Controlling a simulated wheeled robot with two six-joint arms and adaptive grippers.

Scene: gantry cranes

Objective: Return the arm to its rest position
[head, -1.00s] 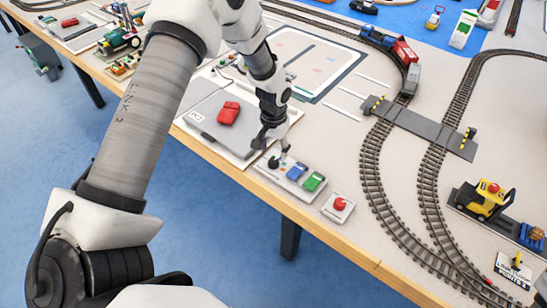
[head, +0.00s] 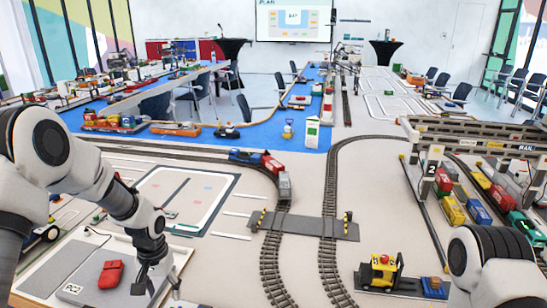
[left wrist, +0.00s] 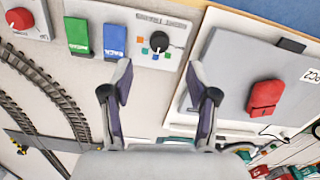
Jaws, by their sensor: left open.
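A grey gantry (head: 480,135) rises at the right.

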